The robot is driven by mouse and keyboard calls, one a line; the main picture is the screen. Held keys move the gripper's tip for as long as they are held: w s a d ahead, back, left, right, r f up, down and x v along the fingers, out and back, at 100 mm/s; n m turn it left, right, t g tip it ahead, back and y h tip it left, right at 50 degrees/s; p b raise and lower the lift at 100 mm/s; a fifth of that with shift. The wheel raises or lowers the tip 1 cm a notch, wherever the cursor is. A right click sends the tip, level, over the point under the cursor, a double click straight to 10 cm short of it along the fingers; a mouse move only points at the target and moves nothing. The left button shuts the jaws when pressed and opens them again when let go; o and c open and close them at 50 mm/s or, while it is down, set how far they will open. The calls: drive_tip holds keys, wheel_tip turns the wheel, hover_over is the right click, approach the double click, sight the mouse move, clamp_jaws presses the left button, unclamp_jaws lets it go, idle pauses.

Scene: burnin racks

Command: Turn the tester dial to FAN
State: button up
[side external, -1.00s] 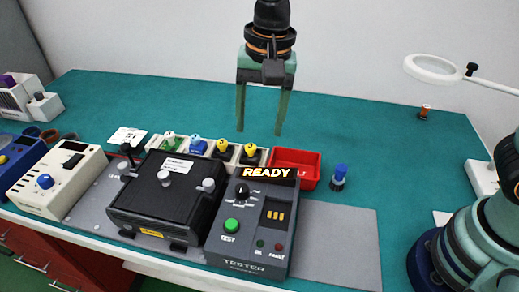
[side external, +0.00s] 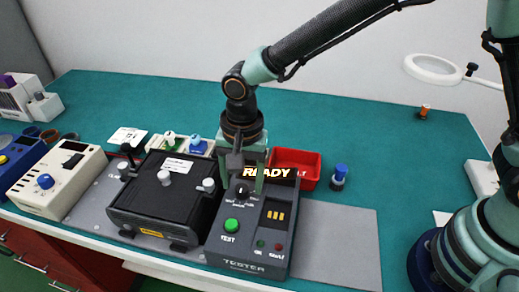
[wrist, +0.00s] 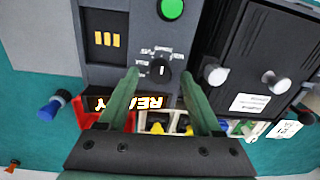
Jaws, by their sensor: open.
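The tester (side external: 250,235) is a dark grey box with a lit READY display (side external: 267,173), a green button (side external: 232,225) and a black dial (side external: 242,191). The dial also shows in the wrist view (wrist: 161,71), with a white pointer line and small labels around it that I cannot read surely. My gripper (side external: 243,180) is open and points down over the dial. In the wrist view its fingertips (wrist: 160,72) stand on either side of the dial, with nothing held. I cannot tell whether they touch it.
A black box with silver knobs (side external: 165,195) stands left of the tester. A red bin (side external: 297,166) and a blue-capped bottle (side external: 339,177) are behind and right. Colored plugs (side external: 198,145) stand in a tray behind. The grey mat (side external: 340,245) right of the tester is clear.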

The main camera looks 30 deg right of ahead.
drive_tip(key=shift+f, duration=0.6)
clamp_jaws()
